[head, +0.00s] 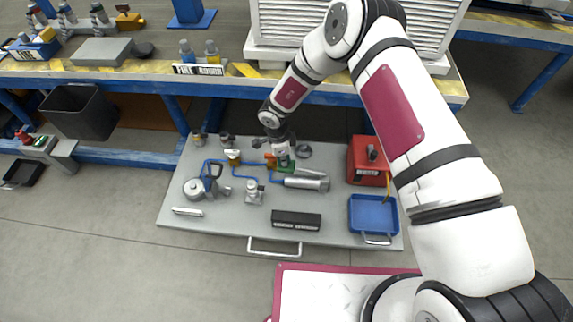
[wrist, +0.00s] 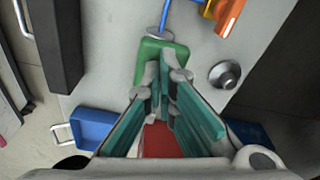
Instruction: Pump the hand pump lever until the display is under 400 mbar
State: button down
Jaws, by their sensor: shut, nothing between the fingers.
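My gripper (head: 284,156) reaches down over the back middle of the grey board, and its fingers (wrist: 165,72) are shut and empty. The fingertips overlap a green block (wrist: 166,55) in the wrist view; I cannot tell whether they touch. The block also shows in the head view (head: 287,166), beside a silver cylinder (head: 306,181). An orange handle (wrist: 229,14) is near it. A fitting with a dark upright handle (head: 211,182) stands at the left. I cannot tell for sure which part is the pump lever. No mbar reading is legible.
The grey board (head: 225,229) also carries a long black box (head: 296,220), a blue tray (head: 373,212) and a red case (head: 366,161). A silver knob (wrist: 225,74) stands near the fingers. A bench (head: 150,71) runs along the back.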

notch_tip(320, 180, down, 4)
jog(key=shift+f+b, duration=0.1)
jog(key=shift+b, duration=1)
jog(key=shift+d, duration=0.1)
jog(key=shift+s+a+r, duration=0.2)
jog(key=shift+a+r, duration=0.15)
jog(key=shift+a, duration=0.4)
jog(key=shift+s+a+r, duration=0.15)
jog(key=shift+a+r, duration=0.15)
jog(key=shift+a, duration=0.45)
notch_tip(320, 180, up, 12)
jog(key=a, duration=0.1)
jog(key=shift+a, duration=0.15)
